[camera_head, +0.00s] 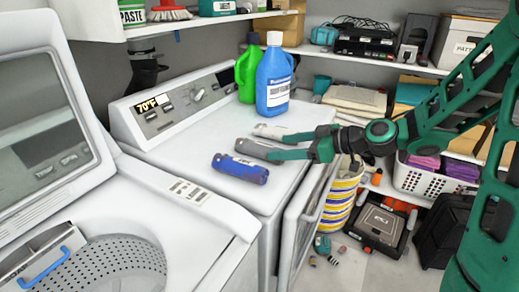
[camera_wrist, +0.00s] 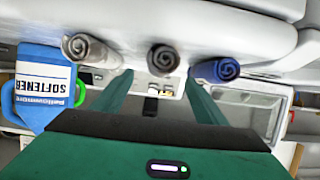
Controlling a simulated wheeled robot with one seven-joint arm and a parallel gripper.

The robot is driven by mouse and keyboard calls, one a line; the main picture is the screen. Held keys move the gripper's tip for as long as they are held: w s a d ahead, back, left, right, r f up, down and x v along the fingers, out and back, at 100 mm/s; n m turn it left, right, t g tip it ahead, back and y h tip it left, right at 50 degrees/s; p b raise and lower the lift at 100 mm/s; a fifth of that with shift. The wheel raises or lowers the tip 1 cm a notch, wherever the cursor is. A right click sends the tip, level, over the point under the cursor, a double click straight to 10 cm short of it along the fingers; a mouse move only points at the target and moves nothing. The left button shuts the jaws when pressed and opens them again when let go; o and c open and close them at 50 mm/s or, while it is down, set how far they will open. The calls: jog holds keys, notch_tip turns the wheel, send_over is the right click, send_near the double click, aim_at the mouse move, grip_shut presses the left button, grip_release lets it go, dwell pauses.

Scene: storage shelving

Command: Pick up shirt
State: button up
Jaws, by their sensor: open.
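Several rolled cloths, which look like rolled shirts, lie on the white machine top. A blue roll (camera_head: 240,168) is nearest, a grey roll (camera_head: 254,149) lies behind it, and a paler roll (camera_head: 268,131) is farther back. My gripper (camera_head: 283,147) is open at the right of the rolls, with its fingers low over the machine top. In the wrist view, the dark grey-brown roll (camera_wrist: 163,58) faces the gap between my open fingers (camera_wrist: 160,82). The paler roll (camera_wrist: 88,48) is left of the fingers and the blue roll (camera_wrist: 215,70) is right. I cannot tell whether a finger touches a roll.
A blue softener bottle (camera_head: 273,80) and a green bottle (camera_head: 248,70) stand behind the rolls. An open washer lid (camera_head: 50,130) is at left. A yellow-striped basket (camera_head: 342,197) stands beside the machine, below my arm. Loaded shelves line the back wall.

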aim_at(276, 148)
jog(key=x, duration=0.4)
jog(key=shift+w+f, duration=0.1)
jog(key=shift+f, duration=0.05)
jog(key=x, duration=0.5)
jog(key=shift+a, duration=0.1)
jog(key=c, duration=1.2)
